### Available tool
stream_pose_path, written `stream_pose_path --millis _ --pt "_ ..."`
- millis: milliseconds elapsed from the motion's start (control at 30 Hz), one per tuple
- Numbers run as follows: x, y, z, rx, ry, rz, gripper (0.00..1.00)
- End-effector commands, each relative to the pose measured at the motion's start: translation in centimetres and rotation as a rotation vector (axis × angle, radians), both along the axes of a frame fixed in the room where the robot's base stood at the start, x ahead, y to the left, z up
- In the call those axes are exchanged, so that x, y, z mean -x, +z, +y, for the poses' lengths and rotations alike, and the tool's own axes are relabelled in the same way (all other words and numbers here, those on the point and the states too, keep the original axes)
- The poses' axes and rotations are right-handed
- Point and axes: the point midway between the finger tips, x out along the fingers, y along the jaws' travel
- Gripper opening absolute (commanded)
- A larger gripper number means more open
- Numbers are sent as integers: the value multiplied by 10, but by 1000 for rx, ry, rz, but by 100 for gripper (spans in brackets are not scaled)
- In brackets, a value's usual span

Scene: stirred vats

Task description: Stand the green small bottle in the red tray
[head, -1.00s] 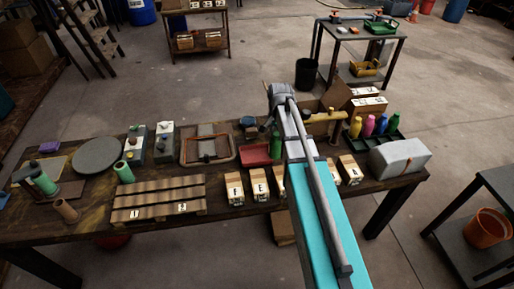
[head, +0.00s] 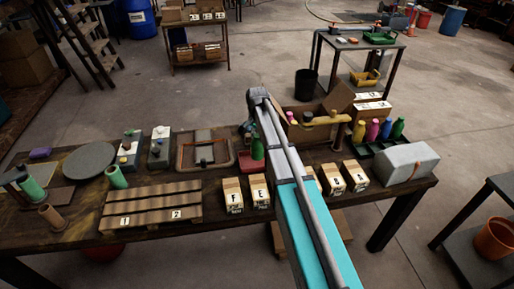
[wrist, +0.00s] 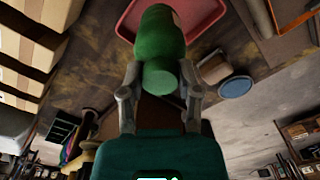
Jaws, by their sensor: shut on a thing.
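The green small bottle (wrist: 158,38) is between the two fingers of my gripper (wrist: 158,92), which is shut on it. In the head view the bottle (head: 258,149) looks upright, over the red tray (head: 246,164). In the wrist view the tray (wrist: 204,14) lies behind the bottle at the top. I cannot tell whether the bottle's base touches the tray floor. My arm hides the right part of the tray and most of the gripper in the head view.
A dark green rack (head: 392,146) at right holds several coloured bottles. Labelled cartons (head: 233,195) line the front edge. A framed tray (head: 206,152) is left of the red tray. A blue round piece (wrist: 236,86) lies close by. An open cardboard box (head: 312,128) stands at right.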

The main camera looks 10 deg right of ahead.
Motion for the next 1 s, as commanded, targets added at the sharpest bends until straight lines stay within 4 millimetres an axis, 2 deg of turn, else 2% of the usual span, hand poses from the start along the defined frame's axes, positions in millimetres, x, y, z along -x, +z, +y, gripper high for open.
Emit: stream_pose_path --millis 100,567,767,1000 --pt "-4 -7 2 0 1 0 0" --pt "-6 -8 4 0 2 0 0" --pt "-14 -20 8 0 3 0 0" --pt "-12 -40 8 0 3 0 0"
